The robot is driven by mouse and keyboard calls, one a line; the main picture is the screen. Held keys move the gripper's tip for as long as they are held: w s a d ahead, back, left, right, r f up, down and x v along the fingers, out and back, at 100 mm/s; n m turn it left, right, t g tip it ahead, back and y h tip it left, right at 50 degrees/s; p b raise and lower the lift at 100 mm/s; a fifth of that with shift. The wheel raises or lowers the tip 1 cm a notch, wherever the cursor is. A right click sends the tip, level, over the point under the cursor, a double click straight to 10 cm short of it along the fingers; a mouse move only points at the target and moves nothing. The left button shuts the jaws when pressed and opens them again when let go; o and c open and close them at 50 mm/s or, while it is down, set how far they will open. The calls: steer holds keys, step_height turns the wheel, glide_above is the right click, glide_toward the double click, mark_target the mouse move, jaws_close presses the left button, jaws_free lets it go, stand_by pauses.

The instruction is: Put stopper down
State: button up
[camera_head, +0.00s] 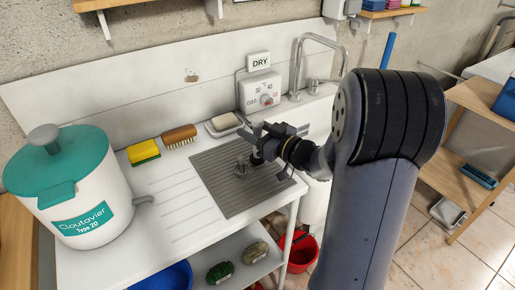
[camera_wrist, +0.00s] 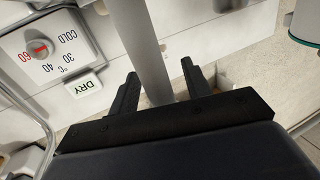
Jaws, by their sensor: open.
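My gripper (camera_head: 256,137) is over the grey ribbed mat (camera_head: 225,195) on the white counter, in front of the dial panel. In the wrist view its two dark fingers (camera_wrist: 158,68) are apart. A smooth grey cylinder (camera_wrist: 140,40) shows between and beyond them; I cannot tell whether it touches either finger. A small metallic piece (camera_head: 241,168), possibly the stopper, is on the mat just left of and below my gripper. The gripper and wrist partly hide this area, so I cannot identify the stopper surely.
A teal-lidded white pot (camera_head: 90,225) stands at the left. A yellow sponge (camera_head: 144,152), a brush (camera_head: 179,136) and a soap dish (camera_head: 223,123) line the back. A dial panel (camera_head: 262,92), DRY sign (camera_head: 259,61) and curved tap (camera_head: 297,60) stand behind. The ribbed counter left of the mat is clear.

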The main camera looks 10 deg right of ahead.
steer(key=shift+w+a, duration=0.1)
steer(key=shift+w, duration=0.05)
steer(key=shift+c, duration=0.6)
jaws_close()
